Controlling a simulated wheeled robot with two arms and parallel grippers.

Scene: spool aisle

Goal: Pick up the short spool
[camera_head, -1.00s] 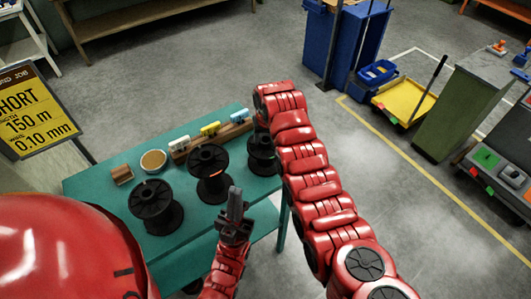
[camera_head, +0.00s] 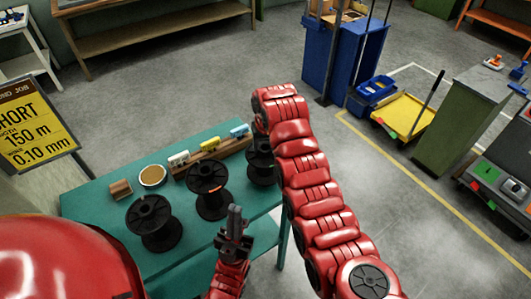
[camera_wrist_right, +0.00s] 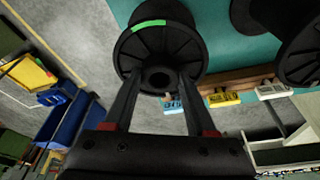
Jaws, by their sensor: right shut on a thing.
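A black spool with a green mark (camera_wrist_right: 160,45) fills the top of the right wrist view. My right gripper (camera_wrist_right: 157,84) is shut on it, its two fingers at the hub. In the head view this spool (camera_head: 261,166) is at the table's right end, partly hidden by my right arm. I cannot tell whether it touches the table. A black spool with an orange mark (camera_head: 207,177) stands in the middle, and another black spool (camera_head: 152,214) stands at the left. My left gripper (camera_head: 234,218) is in front of the middle spool, apparently empty; its finger gap is not clear.
The spools' teal table (camera_head: 100,208) also holds a wooden rack with white, yellow and blue pieces (camera_head: 209,144), a round dish (camera_head: 152,176) and a small wooden block (camera_head: 120,189). A sign (camera_head: 35,125) reads SHORT, 150 m, 0.10 mm. Open floor lies beyond the table.

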